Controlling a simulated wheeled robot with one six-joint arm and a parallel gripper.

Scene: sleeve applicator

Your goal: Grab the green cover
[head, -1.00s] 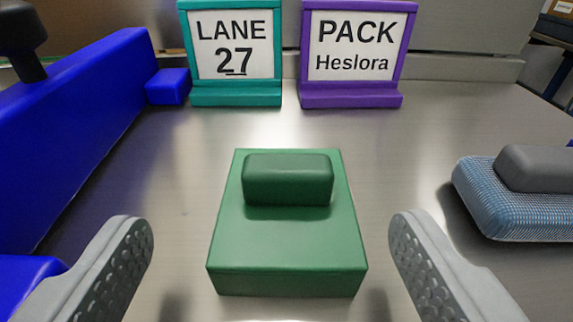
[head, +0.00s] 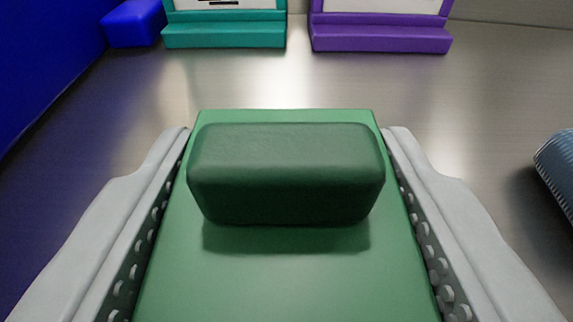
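The green cover (head: 290,275) is a flat green block with a darker green rounded grip (head: 286,172) on top. It fills the lower middle of the head view, and its near end is cut off by the bottom edge. My gripper (head: 287,135) has one grey finger along each long side of the block. The studded inner pads lie against the sides, with no clear gap showing. The gripper looks shut on the cover's block, with the grip between and above the fingers.
A blue body (head: 45,60) stands at the left, with a smaller blue block (head: 134,23) beside it. A teal sign (head: 224,36) and a purple sign (head: 380,39) stand behind. A blue textured pad (head: 557,170) is at the right edge. The metal table (head: 290,85) is bare between.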

